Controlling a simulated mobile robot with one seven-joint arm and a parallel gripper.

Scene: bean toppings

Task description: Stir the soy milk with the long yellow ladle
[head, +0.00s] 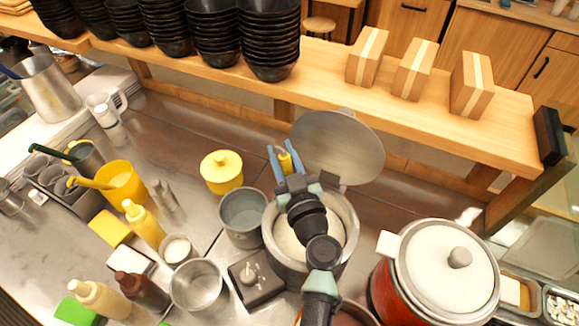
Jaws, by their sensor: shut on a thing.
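My gripper (284,158) is above the far rim of a round metal pot, its blue fingers shut on a short visible piece of yellow, which looks like the handle of the long yellow ladle (286,164). The rest of that ladle is hidden by my gripper and arm, so I cannot tell whether its bowl is in the liquid. The pot (354,228) holds whitish soy milk (288,243), partly covered by my arm. Its round grey lid (337,147) stands open behind it.
A grey metal container (243,217) stands left of the pot, with a yellow lidded jar (222,172) behind. A red cooker with a white lid (447,272) is at right. A yellow jug (121,184), bottles and cups crowd the left. A wooden shelf (330,80) with black bowls runs behind.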

